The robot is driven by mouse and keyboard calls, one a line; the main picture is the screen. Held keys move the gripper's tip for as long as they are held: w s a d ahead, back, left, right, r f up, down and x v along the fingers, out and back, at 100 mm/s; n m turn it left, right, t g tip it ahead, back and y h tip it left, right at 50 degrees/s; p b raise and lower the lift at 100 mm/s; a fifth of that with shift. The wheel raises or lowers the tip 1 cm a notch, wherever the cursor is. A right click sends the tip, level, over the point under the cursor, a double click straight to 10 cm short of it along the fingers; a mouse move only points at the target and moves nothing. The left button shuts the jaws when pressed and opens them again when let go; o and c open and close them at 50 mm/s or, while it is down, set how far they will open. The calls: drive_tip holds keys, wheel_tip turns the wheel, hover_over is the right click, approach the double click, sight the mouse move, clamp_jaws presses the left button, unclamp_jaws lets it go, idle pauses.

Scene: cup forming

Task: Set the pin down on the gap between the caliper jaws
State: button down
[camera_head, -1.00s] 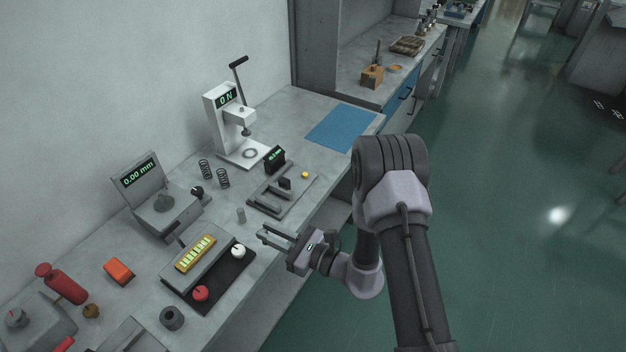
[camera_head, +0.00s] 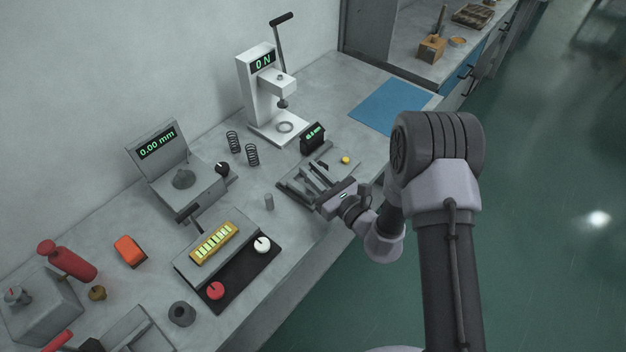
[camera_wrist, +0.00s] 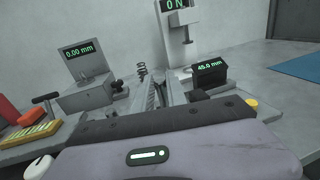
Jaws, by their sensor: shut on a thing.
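The caliper (camera_head: 355,172) is a flat grey fixture on the bench, with a black display (camera_head: 313,137) reading 45.0 mm, which also shows in the wrist view (camera_wrist: 210,75). My gripper (camera_head: 313,182) reaches over the caliper from its front right side, fingers low over the plate and jaws. In the wrist view my fingers (camera_wrist: 161,88) point forward, left of the display. My gripper is shut on the pin, which is mostly hidden between the fingers. I cannot tell whether the pin touches the jaws.
A white press (camera_head: 258,95) and two springs (camera_head: 252,155) stand behind the caliper. A gauge (camera_head: 160,150) reading 0.00 mm and a box with a yellow display (camera_head: 214,243) stand left. A yellow button (camera_head: 345,160) is on the caliper. A blue mat (camera_head: 390,107) lies clear beyond.

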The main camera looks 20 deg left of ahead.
drive_tip(key=shift+w+a+f, duration=0.1)
drive_tip(key=shift+w+f, duration=0.1)
drive_tip(key=shift+f, duration=0.05)
drive_tip(key=shift+f+b, duration=0.95)
drive_tip(key=shift+f, duration=0.6)
drive_tip(key=shift+f, duration=0.15)
drive_tip(key=c, duration=1.3)
unclamp_jaws()
drive_tip(key=shift+c, duration=0.2)
